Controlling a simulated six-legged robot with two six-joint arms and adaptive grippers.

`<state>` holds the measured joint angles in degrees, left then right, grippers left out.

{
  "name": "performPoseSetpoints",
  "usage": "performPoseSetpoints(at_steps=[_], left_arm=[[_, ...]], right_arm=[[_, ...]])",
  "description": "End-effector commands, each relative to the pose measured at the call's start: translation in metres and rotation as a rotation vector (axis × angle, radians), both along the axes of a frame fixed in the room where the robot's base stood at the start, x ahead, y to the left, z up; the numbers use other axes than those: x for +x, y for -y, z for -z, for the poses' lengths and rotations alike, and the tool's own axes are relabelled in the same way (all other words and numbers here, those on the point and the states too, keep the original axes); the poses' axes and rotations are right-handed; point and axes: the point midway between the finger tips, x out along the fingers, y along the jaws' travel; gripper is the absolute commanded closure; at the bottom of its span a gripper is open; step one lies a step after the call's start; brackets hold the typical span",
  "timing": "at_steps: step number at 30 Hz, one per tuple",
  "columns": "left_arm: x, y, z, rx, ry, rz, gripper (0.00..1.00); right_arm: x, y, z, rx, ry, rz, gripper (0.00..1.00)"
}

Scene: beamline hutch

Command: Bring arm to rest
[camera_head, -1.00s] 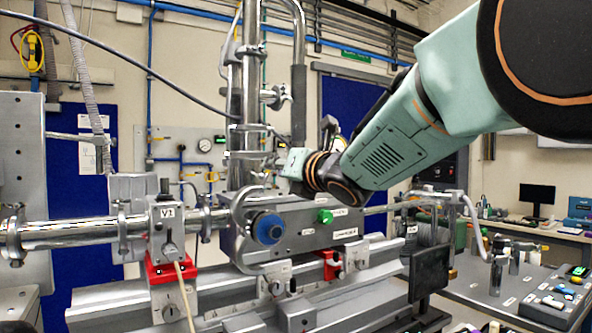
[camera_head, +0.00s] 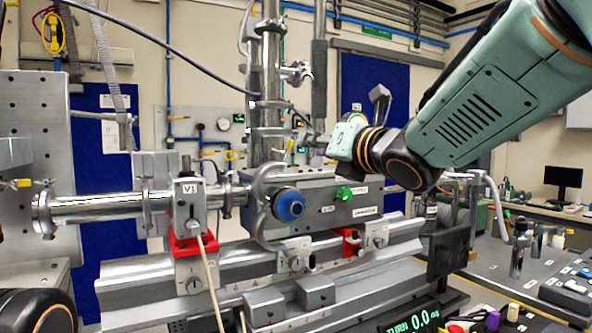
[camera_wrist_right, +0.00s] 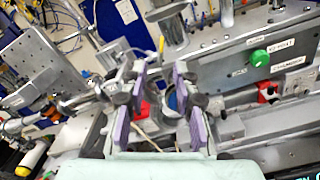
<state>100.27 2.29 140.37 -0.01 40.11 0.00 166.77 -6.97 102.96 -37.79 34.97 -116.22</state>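My right arm (camera_head: 475,115) comes in from the upper right in the head view. Its wrist is in front of the grey chamber block (camera_head: 325,208), and the gripper's fingers are mostly hidden behind the wrist. In the right wrist view my right gripper (camera_wrist_right: 158,112) is open, with two purple-padded fingers apart and nothing held between them. A blue round knob (camera_head: 288,206) on the chamber shows beyond the gap between the fingers. A dark joint of my left arm (camera_head: 38,312) shows at the lower left; my left gripper is out of view.
A green knob (camera_head: 344,193) sits on the chamber front. The V1 block (camera_head: 189,205) stands on a red mount at left. A display (camera_head: 412,318) reads 0.0. A bench (camera_head: 490,285) with several small items lies at right. A hose (camera_head: 488,190) arches above it.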

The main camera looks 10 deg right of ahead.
Motion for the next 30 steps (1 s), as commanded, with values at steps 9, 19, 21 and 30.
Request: performPoseSetpoints(at_steps=[9, 19, 21, 30], left_arm=[[0.000, 0.000, 0.000, 0.000, 0.000, 0.000, 0.87], [0.000, 0.000, 0.000, 0.000, 0.000, 0.000, 0.87], [0.000, 0.000, 0.000, 0.000, 0.000, 0.000, 0.87], [0.000, 0.000, 0.000, 0.000, 0.000, 0.000, 0.87]], right_arm=[[0.000, 0.003, 0.003, 0.345, -0.133, 0.011, 0.71], [-0.006, 0.034, 0.107, 1.179, -0.530, 0.177, 0.71], [-0.011, 0.043, 0.152, 1.366, -0.629, 0.258, 0.71], [-0.066, 0.076, 0.338, 1.976, -0.889, 0.710, 0.71]])
